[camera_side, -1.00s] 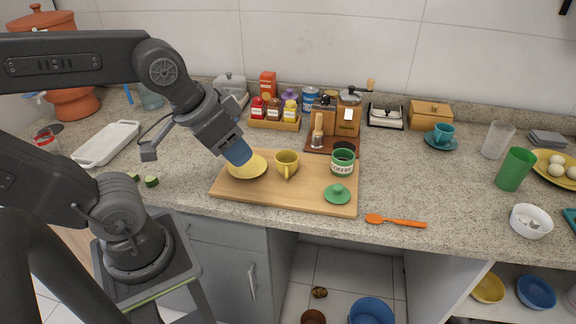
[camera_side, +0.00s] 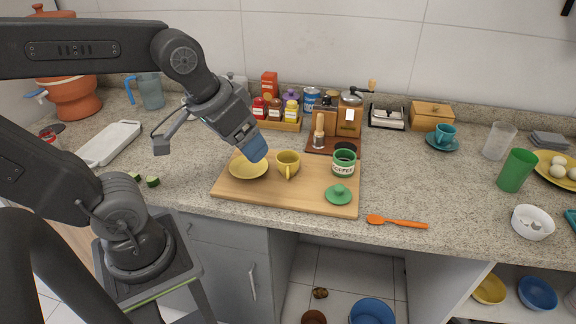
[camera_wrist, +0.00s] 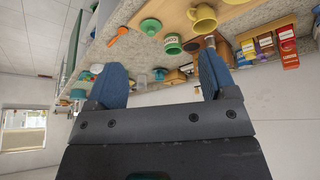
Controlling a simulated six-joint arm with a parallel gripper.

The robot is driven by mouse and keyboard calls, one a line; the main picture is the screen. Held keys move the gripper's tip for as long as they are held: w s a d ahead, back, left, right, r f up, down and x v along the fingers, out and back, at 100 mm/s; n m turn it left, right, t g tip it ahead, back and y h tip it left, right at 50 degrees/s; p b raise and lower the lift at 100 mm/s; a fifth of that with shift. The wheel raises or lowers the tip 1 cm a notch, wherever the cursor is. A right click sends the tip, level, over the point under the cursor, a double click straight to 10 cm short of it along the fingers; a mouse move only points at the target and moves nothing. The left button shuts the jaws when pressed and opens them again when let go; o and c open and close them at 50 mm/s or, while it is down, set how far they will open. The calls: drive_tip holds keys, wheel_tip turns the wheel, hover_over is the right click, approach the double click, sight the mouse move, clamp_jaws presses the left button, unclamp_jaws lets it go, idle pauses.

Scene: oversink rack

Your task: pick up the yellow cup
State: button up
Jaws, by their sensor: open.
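The yellow cup (camera_side: 288,161) stands upright on the wooden board (camera_side: 310,198), with its handle toward the front edge. It also shows in the wrist view (camera_wrist: 203,18), beyond my right fingertip. My gripper (camera_side: 257,150) is above the yellow saucer (camera_side: 247,169), to the left of the cup and higher than it. In the wrist view its two blue fingers (camera_wrist: 160,78) are wide apart with nothing between them. The gripper does not touch the cup.
The green coffee can (camera_side: 343,163) stands right of the cup, with a green lid (camera_side: 339,194) in front. A wooden grinder (camera_side: 348,115) and spice jars (camera_side: 275,112) stand behind. An orange spoon (camera_side: 397,221) lies right of the board.

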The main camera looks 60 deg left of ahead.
drive_tip(key=w+a+f+n+g, duration=0.25)
drive_tip(key=w+a+n, duration=0.25)
drive_tip(key=w+n, duration=0.4)
drive_tip(key=n+g, duration=0.3)
drive_tip(key=n, duration=0.2)
approach(289, 165)
drive_tip(key=a+r, duration=0.1)
drive_tip(key=a, duration=0.2)
drive_tip(key=shift+t, duration=0.25)
drive_tip(key=f, duration=0.8)
drive_tip(key=shift+w+d+f, duration=0.15)
drive_tip(key=shift+w+d, duration=0.05)
drive_tip(key=shift+w, duration=0.1)
wheel_tip(289, 165, down, 5)
drive_tip(key=shift+w, duration=0.2)
drive_tip(key=c, duration=0.7)
